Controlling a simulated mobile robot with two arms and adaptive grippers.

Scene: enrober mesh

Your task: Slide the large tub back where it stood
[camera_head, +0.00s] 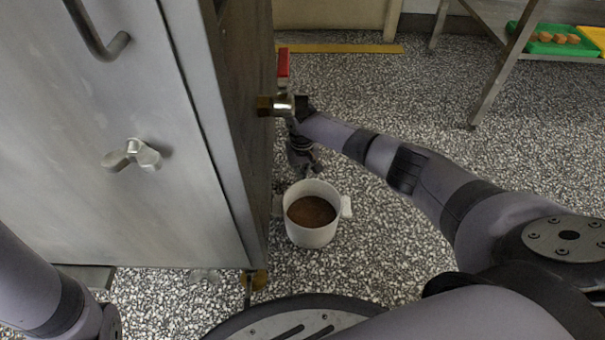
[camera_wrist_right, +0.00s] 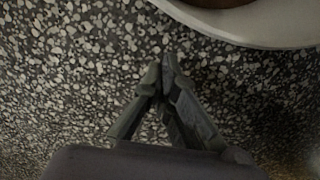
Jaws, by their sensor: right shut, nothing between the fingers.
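The large tub (camera_head: 317,236) is white with side handles and holds brown contents. It stands upright on the speckled floor, beside the steel cabinet. Its rim also shows at the top right of the right wrist view (camera_wrist_right: 262,34). My right gripper (camera_head: 303,172) is just behind the tub in the head view, pointing down. In the right wrist view its fingertips (camera_wrist_right: 162,68) meet, shut and empty, over bare floor, apart from the tub's rim. My left arm shows at the lower left of the head view, but its gripper is out of view.
The steel cabinet (camera_head: 95,190) fills the left side. A valve with a red handle (camera_head: 283,66) juts from its side above the tub. A table leg (camera_head: 495,85) and a green tray (camera_head: 548,42) are at the upper right. The floor right of the tub is clear.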

